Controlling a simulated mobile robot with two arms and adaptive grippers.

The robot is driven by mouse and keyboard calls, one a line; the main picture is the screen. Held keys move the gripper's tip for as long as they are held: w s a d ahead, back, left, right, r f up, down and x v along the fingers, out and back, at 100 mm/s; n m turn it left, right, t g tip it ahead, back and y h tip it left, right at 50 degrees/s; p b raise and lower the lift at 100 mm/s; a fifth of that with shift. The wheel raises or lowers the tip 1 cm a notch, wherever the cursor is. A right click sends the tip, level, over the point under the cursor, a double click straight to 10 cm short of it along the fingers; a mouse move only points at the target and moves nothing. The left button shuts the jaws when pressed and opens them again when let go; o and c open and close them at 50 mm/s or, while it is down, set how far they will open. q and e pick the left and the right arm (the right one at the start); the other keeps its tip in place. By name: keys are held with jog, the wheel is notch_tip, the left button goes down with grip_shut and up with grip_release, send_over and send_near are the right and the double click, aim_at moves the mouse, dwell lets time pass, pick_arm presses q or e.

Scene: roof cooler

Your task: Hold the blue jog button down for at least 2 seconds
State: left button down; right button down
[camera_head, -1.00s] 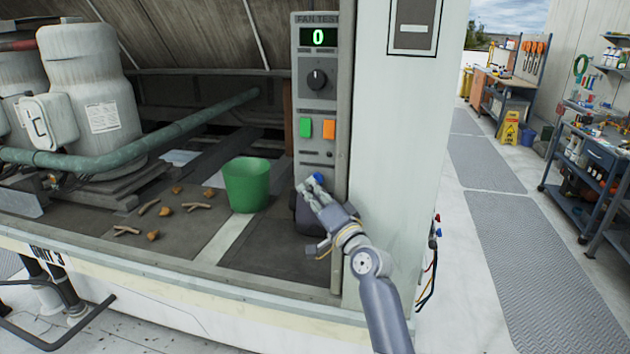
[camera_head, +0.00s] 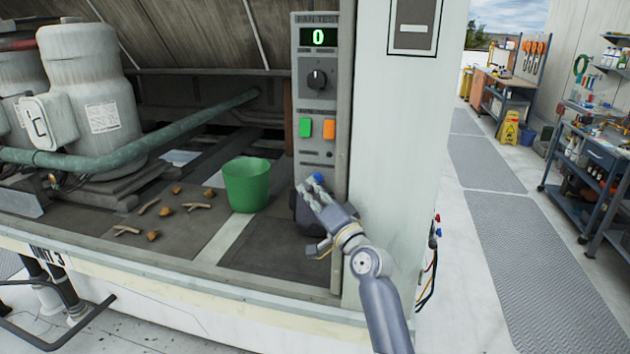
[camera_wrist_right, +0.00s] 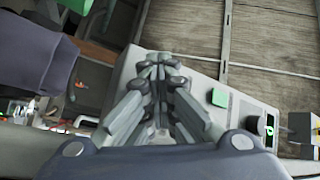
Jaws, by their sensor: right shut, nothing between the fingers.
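The blue jog button (camera_head: 318,178) shows as a small blue spot low on the grey fan test panel (camera_head: 314,85) in the head view. My right gripper (camera_head: 308,186) is shut and empty, with its fingertips right beside the blue button, just left of it and partly in front. I cannot tell whether the fingertips touch it or whether it is pressed. In the right wrist view the closed fingers (camera_wrist_right: 158,68) point at the panel (camera_wrist_right: 190,80) and hide the button. The panel's display (camera_head: 318,37) reads 0. My left gripper is not in view.
A green bucket (camera_head: 247,187) stands left of the panel, with twigs and brown bits on the deck. A white wall post (camera_head: 395,150) closes off the right.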

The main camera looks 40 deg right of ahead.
jog(key=shift+s+d+r, duration=0.15)
jog(key=shift+d+r, duration=0.25)
jog(key=shift+r, duration=0.1)
jog(key=shift+a+f, duration=0.1)
jog(key=shift+f, duration=0.4)
jog(key=shift+f, duration=0.1)
jog(key=s+a+p, duration=0.1)
jog(key=a, duration=0.1)
jog(key=s+a+p, duration=0.1)
jog(key=s+a, duration=0.1)
jog(key=shift+s+f, duration=0.15)
jog(key=shift+s, duration=0.05)
jog(key=shift+d, duration=0.1)
